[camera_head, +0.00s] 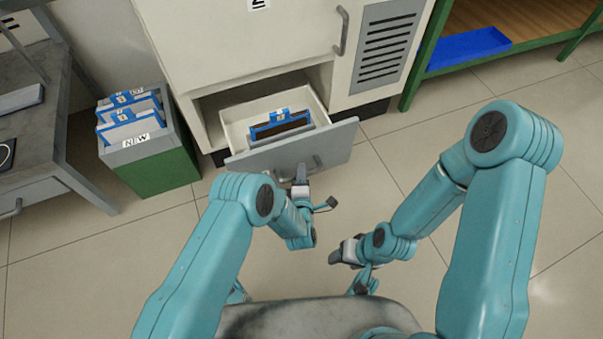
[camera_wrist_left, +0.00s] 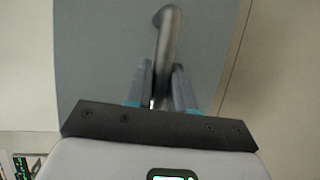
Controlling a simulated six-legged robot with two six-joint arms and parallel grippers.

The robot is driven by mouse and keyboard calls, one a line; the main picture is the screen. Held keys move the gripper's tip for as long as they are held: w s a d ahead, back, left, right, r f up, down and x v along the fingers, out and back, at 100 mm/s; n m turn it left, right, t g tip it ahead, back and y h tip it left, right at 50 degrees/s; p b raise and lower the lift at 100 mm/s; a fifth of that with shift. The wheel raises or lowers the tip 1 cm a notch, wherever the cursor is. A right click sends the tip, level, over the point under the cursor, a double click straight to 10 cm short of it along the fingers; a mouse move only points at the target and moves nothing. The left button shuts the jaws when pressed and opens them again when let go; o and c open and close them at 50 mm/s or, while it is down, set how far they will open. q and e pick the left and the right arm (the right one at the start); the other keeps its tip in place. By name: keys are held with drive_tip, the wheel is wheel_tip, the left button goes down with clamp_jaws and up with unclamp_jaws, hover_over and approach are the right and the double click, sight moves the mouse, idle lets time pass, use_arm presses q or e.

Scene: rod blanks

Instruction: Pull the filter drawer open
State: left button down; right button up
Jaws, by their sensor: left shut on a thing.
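The filter drawer (camera_head: 340,140) stands pulled out from the lower part of the white cabinet. Its grey front is toward me, and a blue-framed filter (camera_head: 265,131) with a dark brown face stands inside it. My left gripper (camera_head: 301,174) is at the drawer front, shut on the drawer's bar handle (camera_head: 319,161). In the left wrist view, the grey handle (camera_wrist_left: 168,40) runs between the two fingers (camera_wrist_left: 160,88), with the drawer front (camera_wrist_left: 100,60) behind it. My right gripper (camera_head: 336,257) hangs low over the floor, away from the drawer; its finger gap is not clear.
A green and grey bin (camera_head: 160,165) labelled NEW, holding blue-framed filters (camera_head: 130,118), stands left of the cabinet (camera_head: 240,50). A grey bench (camera_head: 40,140) is at the far left. A blue tray (camera_head: 468,47) lies on a green-framed shelf at upper right. Tiled floor (camera_head: 385,175) right of the drawer is clear.

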use_arm(q)
drive_tip(key=shift+s, duration=0.1)
idle(0.4)
drive_tip(key=c, duration=1.1)
unclamp_jaws()
drive_tip(key=shift+o, duration=0.2)
